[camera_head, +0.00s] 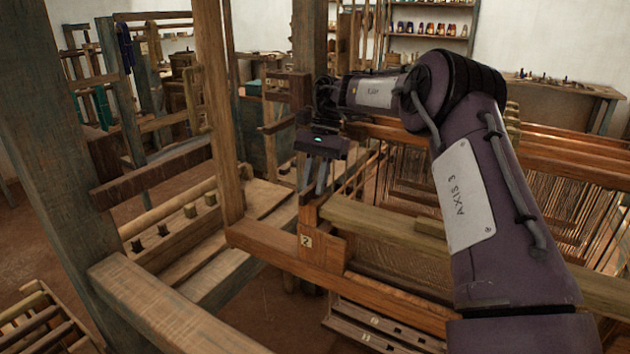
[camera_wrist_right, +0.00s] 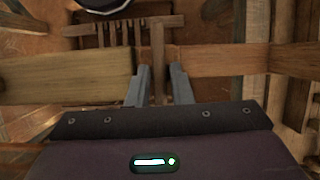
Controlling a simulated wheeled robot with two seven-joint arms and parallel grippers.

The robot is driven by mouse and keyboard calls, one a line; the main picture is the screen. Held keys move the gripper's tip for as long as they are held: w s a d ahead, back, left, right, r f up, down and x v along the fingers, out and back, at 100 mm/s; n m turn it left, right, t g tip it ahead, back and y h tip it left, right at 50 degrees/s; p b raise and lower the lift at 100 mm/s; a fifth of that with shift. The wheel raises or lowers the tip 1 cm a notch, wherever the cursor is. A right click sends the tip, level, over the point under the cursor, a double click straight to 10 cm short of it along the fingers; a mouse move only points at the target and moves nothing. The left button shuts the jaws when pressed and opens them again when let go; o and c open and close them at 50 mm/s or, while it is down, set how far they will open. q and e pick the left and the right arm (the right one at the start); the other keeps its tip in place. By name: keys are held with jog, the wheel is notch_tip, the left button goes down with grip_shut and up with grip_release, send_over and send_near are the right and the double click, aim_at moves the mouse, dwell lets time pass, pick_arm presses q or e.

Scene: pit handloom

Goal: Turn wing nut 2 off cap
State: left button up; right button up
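My right gripper (camera_head: 314,192) points down above the loom's wooden frame, over the post with the small plate marked 2 (camera_head: 306,241). In the right wrist view its two fingers (camera_wrist_right: 160,70) stand apart with a gap between them. I cannot make out anything held. A long wooden beam (camera_head: 390,222) runs right from beside the fingertips; I cannot tell whether it is the cap. In the wrist view a beam (camera_wrist_right: 75,75) passes beyond the fingers. I cannot make out wing nut 2 in either view. My left gripper is not in view.
A tall upright post (camera_head: 218,110) stands left of the gripper. A lower front beam (camera_head: 340,285) crosses below it. Warp threads (camera_head: 590,215) stretch at the right. A dark round object (camera_wrist_right: 102,4) shows at the wrist view's top edge. Shelves with coloured jars (camera_head: 425,28) are far behind.

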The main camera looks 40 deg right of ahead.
jog(key=shift+o, duration=1.3)
jog(key=v, duration=0.7)
jog(key=shift+d+r, duration=0.1)
jog(key=shift+r, duration=0.3)
